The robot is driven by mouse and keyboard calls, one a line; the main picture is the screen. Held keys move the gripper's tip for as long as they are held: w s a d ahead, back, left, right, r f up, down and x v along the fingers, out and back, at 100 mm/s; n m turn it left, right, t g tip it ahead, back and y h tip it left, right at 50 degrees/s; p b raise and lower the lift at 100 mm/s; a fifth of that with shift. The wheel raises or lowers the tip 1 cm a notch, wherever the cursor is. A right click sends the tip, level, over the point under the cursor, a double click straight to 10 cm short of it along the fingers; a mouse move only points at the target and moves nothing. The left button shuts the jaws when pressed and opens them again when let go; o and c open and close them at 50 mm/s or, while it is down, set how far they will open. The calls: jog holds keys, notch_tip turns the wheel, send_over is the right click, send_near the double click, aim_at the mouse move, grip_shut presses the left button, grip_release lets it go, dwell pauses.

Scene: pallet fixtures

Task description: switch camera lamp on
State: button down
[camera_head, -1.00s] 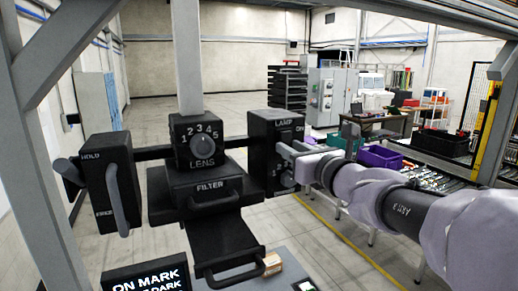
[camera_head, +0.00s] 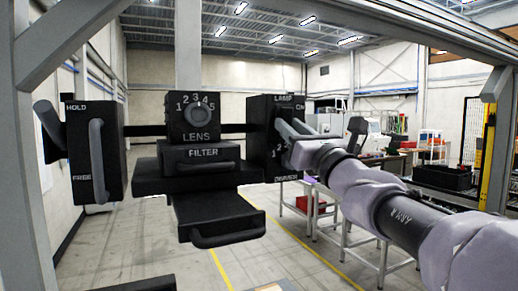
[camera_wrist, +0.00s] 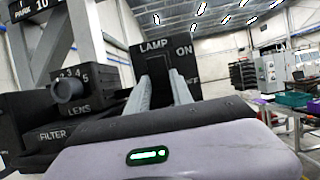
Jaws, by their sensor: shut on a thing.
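The black lamp box (camera_head: 258,140) hangs at the right end of the dark crossbar, marked LAMP and ON at its top. It also shows in the wrist view (camera_wrist: 188,62), with LAMP and ON readable. My gripper (camera_head: 283,127) is at the right-hand face of this box, its fingers slanting up toward ON. In the wrist view my gripper (camera_wrist: 162,62) is shut on a dark piece, the lamp lever (camera_wrist: 158,76), between its two grey fingers. Most of the lever is hidden by the fingers, so its exact position cannot be told.
The LENS dial (camera_head: 200,109) and FILTER block (camera_head: 203,153) sit left of the lamp box. A handled black tray (camera_head: 218,212) juts out below. The HOLD/FREE box (camera_head: 93,150) is at the far left. Grey frame posts surround the fixture; benches stand behind on the right.

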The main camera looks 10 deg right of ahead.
jog(key=c, duration=1.1)
grip_release()
jog(key=b+v, duration=0.3)
jog(key=v, duration=1.4)
jog(key=shift+s+f, duration=0.15)
jog(key=shift+s, duration=0.1)
